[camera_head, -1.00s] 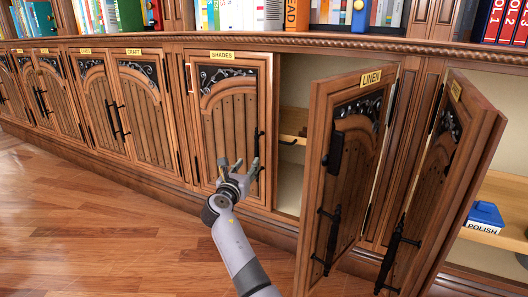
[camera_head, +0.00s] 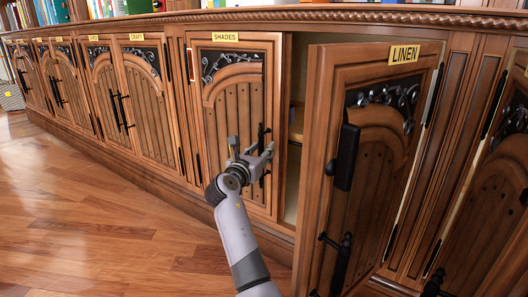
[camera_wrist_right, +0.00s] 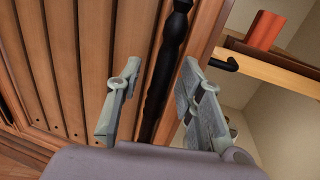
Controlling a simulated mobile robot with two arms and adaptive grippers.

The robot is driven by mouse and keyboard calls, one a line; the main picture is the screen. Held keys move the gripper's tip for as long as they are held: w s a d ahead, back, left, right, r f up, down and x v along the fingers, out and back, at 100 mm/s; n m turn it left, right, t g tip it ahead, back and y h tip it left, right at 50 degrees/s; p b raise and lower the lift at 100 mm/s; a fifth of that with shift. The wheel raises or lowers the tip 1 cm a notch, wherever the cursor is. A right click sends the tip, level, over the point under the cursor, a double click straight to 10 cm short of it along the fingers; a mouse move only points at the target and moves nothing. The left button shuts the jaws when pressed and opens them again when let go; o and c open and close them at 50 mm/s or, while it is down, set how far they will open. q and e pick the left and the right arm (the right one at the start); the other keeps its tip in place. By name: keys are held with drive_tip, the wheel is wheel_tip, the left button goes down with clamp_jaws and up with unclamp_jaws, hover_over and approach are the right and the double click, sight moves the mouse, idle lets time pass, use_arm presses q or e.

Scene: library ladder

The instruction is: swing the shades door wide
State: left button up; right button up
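The shades door (camera_head: 233,130) is a brown wooden cabinet door under a yellow SHADES label. My right gripper (camera_head: 254,150) is in front of the handle. In the right wrist view, its two grey fingers (camera_wrist_right: 155,100) are apart, one on each side of the black handle (camera_wrist_right: 167,65), with gaps between. I cannot tell whether they touch it. My left gripper is not in view.
The linen door (camera_head: 375,160) stands open toward me, right of the shades door and close to my right arm. Behind it, a shelf inside holds a red-orange object (camera_wrist_right: 265,30). Another door (camera_head: 490,200) is at the far right. The wooden floor (camera_head: 100,220) at left is clear.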

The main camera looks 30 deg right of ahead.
clamp_jaws()
idle(0.4)
idle(0.4)
